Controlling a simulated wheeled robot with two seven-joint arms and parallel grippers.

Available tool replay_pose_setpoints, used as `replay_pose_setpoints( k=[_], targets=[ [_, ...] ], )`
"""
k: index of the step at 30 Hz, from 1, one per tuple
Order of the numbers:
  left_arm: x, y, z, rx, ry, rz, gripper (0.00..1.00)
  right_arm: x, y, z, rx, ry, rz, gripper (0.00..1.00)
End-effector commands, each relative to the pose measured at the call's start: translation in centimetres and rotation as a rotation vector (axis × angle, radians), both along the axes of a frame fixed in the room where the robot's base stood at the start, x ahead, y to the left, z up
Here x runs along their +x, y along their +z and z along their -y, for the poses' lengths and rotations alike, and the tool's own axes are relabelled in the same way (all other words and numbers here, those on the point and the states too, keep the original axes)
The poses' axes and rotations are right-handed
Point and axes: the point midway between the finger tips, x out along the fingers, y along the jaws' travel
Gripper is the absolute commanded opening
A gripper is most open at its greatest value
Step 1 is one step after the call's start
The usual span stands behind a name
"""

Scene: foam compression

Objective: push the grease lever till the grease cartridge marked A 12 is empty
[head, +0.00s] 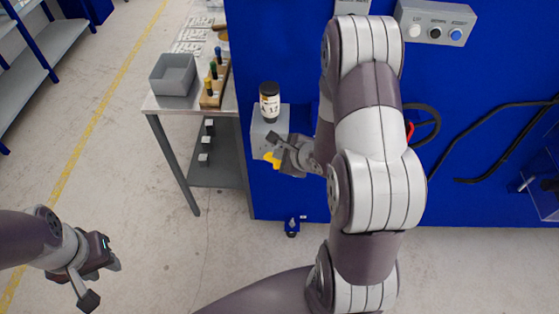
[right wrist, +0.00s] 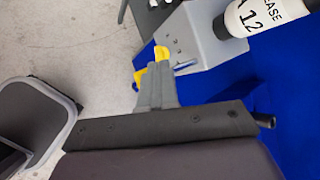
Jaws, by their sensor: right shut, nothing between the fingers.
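The grease cartridge (head: 269,103) has a white label reading A 12 and a black cap, and stands on a grey box (head: 262,135) on the blue wall. It also shows, cut off, at the top right of the right wrist view (right wrist: 262,14). The yellow grease lever (head: 271,160) is at the lower front of the box. My right gripper (head: 273,142) is shut and empty, close to the lever. In the right wrist view its fingertips (right wrist: 156,72) overlap the yellow lever (right wrist: 161,54); whether they touch is unclear. My left gripper (head: 101,281) is open and empty, over the floor.
A table (head: 160,104) left of the box holds a grey bin (head: 173,74) and a wooden rack (head: 214,88) with several coloured-top items. A control box with buttons (head: 436,22) and black cables (head: 490,135) are on the blue wall to the right.

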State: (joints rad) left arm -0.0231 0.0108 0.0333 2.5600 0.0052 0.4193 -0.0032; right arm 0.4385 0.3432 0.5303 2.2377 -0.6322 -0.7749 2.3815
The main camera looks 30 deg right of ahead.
Motion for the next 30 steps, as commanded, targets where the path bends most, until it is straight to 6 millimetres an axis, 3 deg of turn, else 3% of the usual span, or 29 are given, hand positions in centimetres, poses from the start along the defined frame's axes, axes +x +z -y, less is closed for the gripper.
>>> replay_pose_setpoints(
  k=[30],
  targets=[
    [0.0, 0.11, 0.0, 0.0, 0.0, 0.0, 0.36, -0.01, -0.84, 0.0, 0.001, -0.001, 0.0, 0.0]
  ],
)
